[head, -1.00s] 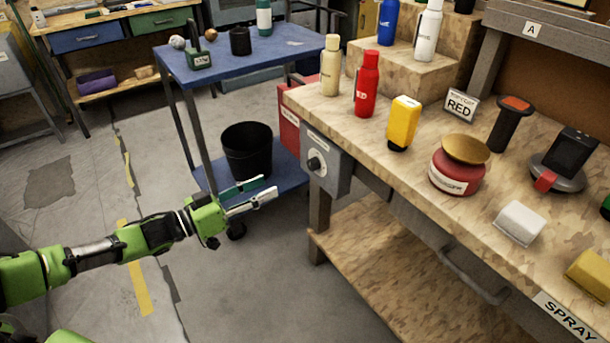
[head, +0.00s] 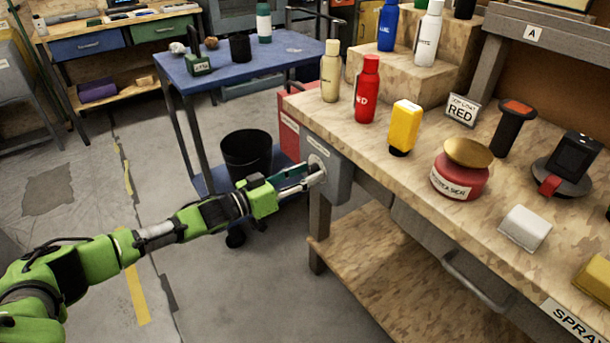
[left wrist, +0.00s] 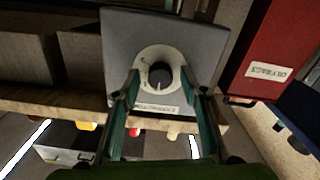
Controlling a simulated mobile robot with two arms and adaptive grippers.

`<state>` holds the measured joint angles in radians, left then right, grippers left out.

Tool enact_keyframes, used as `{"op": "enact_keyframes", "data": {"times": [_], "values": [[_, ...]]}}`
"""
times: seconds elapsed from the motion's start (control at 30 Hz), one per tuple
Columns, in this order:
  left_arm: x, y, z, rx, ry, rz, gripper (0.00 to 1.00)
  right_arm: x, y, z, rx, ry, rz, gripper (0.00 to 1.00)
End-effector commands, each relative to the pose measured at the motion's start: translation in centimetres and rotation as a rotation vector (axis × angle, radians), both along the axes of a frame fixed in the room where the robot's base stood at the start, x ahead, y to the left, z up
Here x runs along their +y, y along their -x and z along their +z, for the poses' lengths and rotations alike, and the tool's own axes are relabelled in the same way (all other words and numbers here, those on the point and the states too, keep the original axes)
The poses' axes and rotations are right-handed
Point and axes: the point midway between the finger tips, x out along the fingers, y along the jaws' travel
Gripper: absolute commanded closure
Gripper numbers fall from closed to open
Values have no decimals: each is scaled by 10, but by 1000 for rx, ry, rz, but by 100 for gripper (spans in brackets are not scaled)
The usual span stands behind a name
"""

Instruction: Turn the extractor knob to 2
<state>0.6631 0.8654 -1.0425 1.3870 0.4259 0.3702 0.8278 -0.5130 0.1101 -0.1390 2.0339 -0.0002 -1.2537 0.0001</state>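The extractor box (head: 341,181) is a grey box on the left end of the workbench. Its dark round knob sits on a white dial. In the head view my left gripper (head: 314,173) is at the box's face and covers most of the dial. In the left wrist view the knob (left wrist: 160,76) lies between the two spread fingers of my left gripper (left wrist: 160,84), with a gap showing on each side. The dial's numbers are too small to read. A label (left wrist: 157,108) sits below the dial in that view. My right gripper is out of view.
A red box (head: 289,135) is mounted beside the extractor box; it shows at right in the left wrist view (left wrist: 265,55). A black bin (head: 246,153) and blue cart (head: 215,76) stand behind my left arm. Bottles stand on the workbench (head: 385,160) above.

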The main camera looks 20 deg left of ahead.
Motion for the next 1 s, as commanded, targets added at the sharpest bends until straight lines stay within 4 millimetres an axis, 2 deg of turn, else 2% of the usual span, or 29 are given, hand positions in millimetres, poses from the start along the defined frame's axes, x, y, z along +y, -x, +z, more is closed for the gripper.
{"op": "enact_keyframes", "data": {"times": [0.13, 0.17, 0.2, 0.3, 0.7, 0.87, 1.0], "values": [[0, 0, 0, 0, 0, 0, 60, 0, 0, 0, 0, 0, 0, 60], [0, 0, 0, 0, 0, 0, 65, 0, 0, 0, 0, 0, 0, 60], [0, 0, 0, 0, 0, 0, 76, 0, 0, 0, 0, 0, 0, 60], [0, 0, 0, 0, 0, 0, 99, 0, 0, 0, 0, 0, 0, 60], [0, 1, 0, -28, -37, 0, 99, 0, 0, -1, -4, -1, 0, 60], [1, 0, 0, -81, -104, 0, 99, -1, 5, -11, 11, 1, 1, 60], [0, 1, 0, -148, -191, 0, 99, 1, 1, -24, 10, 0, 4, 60]]}}
